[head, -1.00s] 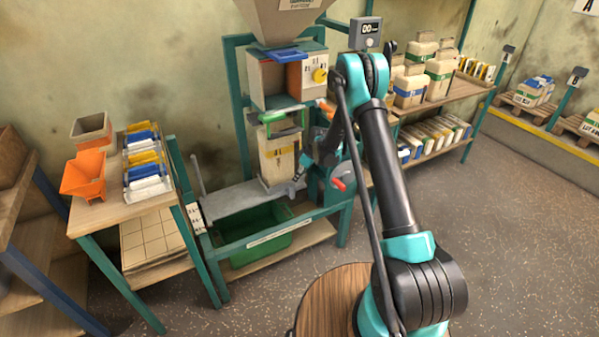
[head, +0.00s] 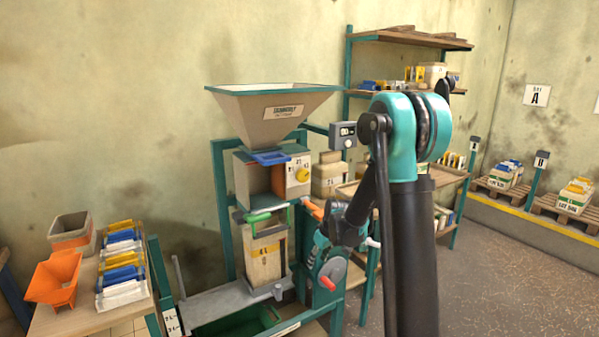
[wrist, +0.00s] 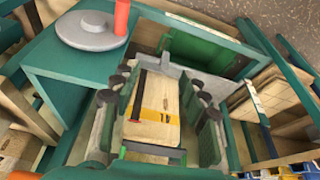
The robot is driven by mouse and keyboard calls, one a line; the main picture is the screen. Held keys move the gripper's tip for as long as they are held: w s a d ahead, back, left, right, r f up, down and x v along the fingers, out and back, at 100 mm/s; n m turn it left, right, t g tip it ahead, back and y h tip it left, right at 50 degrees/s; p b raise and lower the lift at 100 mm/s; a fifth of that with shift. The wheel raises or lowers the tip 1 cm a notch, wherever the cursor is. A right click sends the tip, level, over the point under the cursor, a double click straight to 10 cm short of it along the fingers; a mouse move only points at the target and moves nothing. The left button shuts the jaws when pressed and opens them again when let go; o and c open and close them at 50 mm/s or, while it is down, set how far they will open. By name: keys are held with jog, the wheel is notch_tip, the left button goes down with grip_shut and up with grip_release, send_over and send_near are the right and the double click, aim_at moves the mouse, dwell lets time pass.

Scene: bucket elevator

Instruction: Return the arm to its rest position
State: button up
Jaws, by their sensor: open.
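My arm rises in the front of the head view, its teal and black elbow high at the right, and bends down toward the machine. My gripper (wrist: 160,112) is open in the wrist view, with dark green, black-jointed fingers on the left and right. A pale sack with a yellow band (wrist: 152,120) shows between the fingers; I cannot tell whether they touch it. In the head view the sack (head: 265,262) stands upright on the machine's grey shelf, below a green handle (head: 262,216). My wrist is beside the machine there; my fingertips are hard to make out.
The machine has a hopper (head: 274,105) on top and a red-handled crank (head: 328,283) at its right. Stocked shelves (head: 408,38) stand behind my arm. Open floor (head: 510,275) lies right.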

jog(key=s+d+r+m+h, duration=0.1)
jog(key=s+d, duration=0.3)
jog(key=s, duration=0.5)
jog(key=s+d+r+m, duration=0.1)
jog(key=s+d+m, duration=0.3)
jog(key=s, duration=0.6)
jog(key=s+d+r+m+t+h, duration=0.1)
jog(key=s+d, duration=0.3)
jog(key=s, duration=0.6)
jog(key=shift+d+r+m+h, duration=0.25)
jog(key=shift+r+m+h, duration=0.05)
jog(key=shift+m, duration=0.5)
